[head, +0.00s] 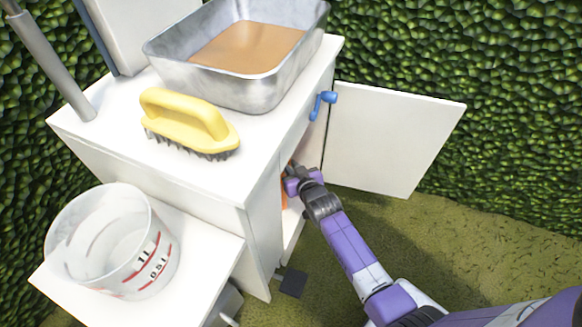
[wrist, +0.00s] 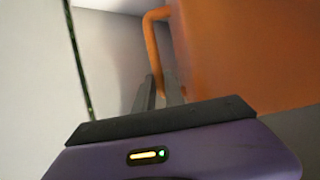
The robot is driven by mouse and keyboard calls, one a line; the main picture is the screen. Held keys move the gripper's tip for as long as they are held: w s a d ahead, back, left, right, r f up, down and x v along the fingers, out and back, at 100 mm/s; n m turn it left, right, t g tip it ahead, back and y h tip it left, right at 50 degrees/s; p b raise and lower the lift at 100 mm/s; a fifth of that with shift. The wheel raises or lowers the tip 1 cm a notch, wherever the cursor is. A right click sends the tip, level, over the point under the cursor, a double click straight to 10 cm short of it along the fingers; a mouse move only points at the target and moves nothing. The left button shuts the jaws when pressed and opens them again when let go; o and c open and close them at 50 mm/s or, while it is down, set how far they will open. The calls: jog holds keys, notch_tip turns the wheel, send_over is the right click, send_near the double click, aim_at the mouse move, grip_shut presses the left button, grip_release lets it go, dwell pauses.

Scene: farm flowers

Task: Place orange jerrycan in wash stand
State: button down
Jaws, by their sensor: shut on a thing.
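The orange jerrycan (wrist: 235,55) fills the right of the wrist view, with its loop handle (wrist: 152,40) on its left side. My gripper (wrist: 160,92) is shut on the handle's lower part. In the head view only a sliver of the orange jerrycan (head: 284,190) shows, inside the open front of the white wash stand (head: 262,215). My gripper (head: 296,178) reaches into that opening, and its fingertips are hidden there. The wash stand's door (head: 392,140) stands open to the right. I cannot tell from these views whether the jerrycan rests on the cabinet floor.
On the wash stand's top are a metal basin (head: 290,75) with brown liquid and a yellow brush (head: 185,118). A clear measuring bucket (head: 112,245) stands on the lower white shelf (head: 205,270) at left. A blue door handle (head: 322,103) sticks out near the opening. Grass lies open at right.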

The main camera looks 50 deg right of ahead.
jog(key=shift+f, duration=0.15)
jog(key=c, duration=1.4)
grip_release()
